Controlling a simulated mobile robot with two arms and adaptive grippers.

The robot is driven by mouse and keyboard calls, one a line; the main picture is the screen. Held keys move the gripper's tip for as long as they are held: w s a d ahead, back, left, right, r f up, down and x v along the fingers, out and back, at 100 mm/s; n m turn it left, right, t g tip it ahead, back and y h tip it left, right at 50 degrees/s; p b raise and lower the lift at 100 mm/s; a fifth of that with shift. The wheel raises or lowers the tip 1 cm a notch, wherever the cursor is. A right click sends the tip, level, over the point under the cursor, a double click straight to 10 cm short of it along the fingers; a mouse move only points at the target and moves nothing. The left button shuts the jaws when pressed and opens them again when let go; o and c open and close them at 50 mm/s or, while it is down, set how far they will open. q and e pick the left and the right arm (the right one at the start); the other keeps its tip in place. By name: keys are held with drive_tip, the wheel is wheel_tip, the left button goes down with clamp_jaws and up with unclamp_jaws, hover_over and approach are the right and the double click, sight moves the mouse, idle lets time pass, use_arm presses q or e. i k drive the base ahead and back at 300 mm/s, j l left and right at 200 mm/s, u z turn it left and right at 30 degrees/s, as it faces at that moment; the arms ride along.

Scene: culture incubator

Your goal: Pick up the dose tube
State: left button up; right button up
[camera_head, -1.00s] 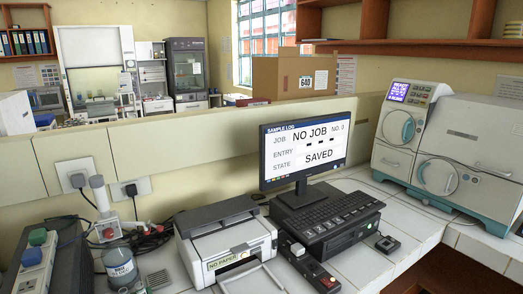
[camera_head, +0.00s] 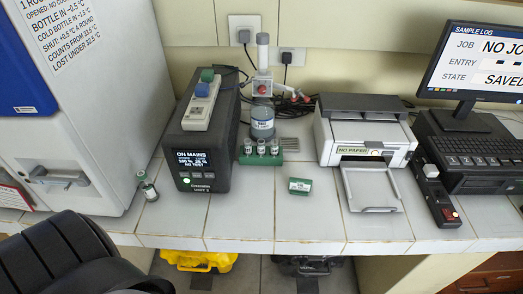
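No label that I can read says which item is the dose tube. Several small capped vials (camera_head: 261,147) stand in a green rack (camera_head: 270,158) in front of the dispenser bottle. One separate small vial (camera_head: 148,187) with a green and white body stands on the tiles between the white cabinet and the black power unit. A small green block with a white label (camera_head: 300,185) lies alone on the counter. Neither gripper shows; a black rounded part of my own arm is at the lower left.
The black power unit (camera_head: 202,150) carries a switch strip (camera_head: 202,100). The dispenser bottle (camera_head: 262,122) stands behind the rack. A printer (camera_head: 365,130) with its tray out, a computer (camera_head: 470,135) and a red-button box (camera_head: 437,190) stand right. A white cabinet (camera_head: 95,90) bounds the left. Front-middle tiles are clear.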

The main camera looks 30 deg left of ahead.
sight(260, 144)
drive_tip(key=k+j+u, duration=0.1)
drive_tip(key=j, duration=0.5)
drive_tip(key=k+j+u, duration=0.1)
drive_tip(key=j, duration=0.45)
drive_tip(key=k+j+u, duration=0.1)
drive_tip(key=j, duration=0.5)
